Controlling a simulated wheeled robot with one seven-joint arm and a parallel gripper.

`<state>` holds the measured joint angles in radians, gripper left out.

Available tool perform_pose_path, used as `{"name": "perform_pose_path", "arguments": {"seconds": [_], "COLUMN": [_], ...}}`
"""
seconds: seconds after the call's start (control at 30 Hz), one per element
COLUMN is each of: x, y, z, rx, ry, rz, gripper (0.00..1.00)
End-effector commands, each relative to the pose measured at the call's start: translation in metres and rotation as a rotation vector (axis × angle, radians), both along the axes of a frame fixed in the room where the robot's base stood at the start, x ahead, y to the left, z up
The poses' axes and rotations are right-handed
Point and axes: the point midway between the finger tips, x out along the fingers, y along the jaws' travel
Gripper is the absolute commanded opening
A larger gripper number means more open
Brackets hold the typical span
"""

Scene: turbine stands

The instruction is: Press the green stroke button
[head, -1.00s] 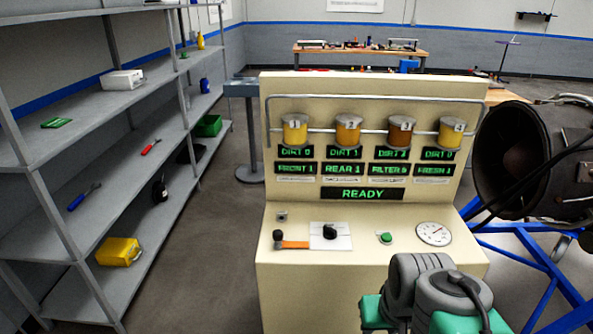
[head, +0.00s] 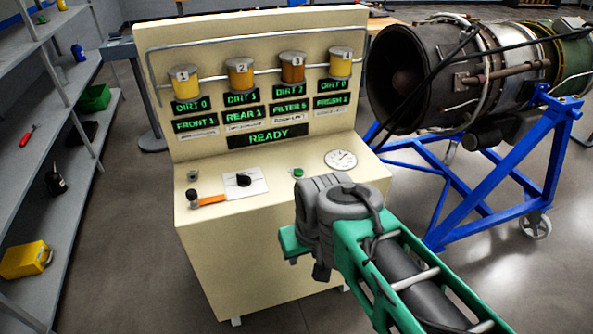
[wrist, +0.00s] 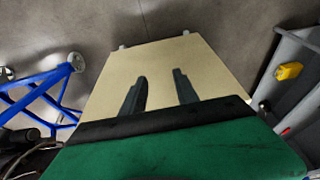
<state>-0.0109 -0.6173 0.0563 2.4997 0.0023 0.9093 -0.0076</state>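The green stroke button (head: 298,173) sits on the sloped top of the cream console (head: 250,260), between the black rotary knob (head: 243,180) and the round white gauge (head: 341,160). My arm reaches in from the lower right in the head view, its end in front of the console and below the button. The fingers are hidden in the head view. In the wrist view my gripper (wrist: 160,92) shows two dark fingers spread apart with nothing between them. They point toward the console's cream front. The button does not show in the wrist view.
Jars numbered 1 to 4 and a READY display (head: 268,136) are on the back panel. A turbine on a blue stand (head: 500,190) is at the right. Shelves (head: 40,150) stand left, with open floor between.

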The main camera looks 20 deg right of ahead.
Motion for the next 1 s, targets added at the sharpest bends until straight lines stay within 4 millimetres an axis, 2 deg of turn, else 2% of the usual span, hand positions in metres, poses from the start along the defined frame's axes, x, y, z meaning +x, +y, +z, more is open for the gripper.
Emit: {"name": "perform_pose_path", "arguments": {"seconds": [0.33, 0.77, 1.0], "x": [0.0000, 0.0000, 0.0000], "y": [0.0000, 0.0000, 0.0000], "z": [0.0000, 0.0000, 0.0000], "rx": [0.000, 0.000, 0.000], "ry": [0.000, 0.000, 0.000], "rz": [0.000, 0.000, 0.000], "gripper": [0.36, 0.00, 0.00]}}
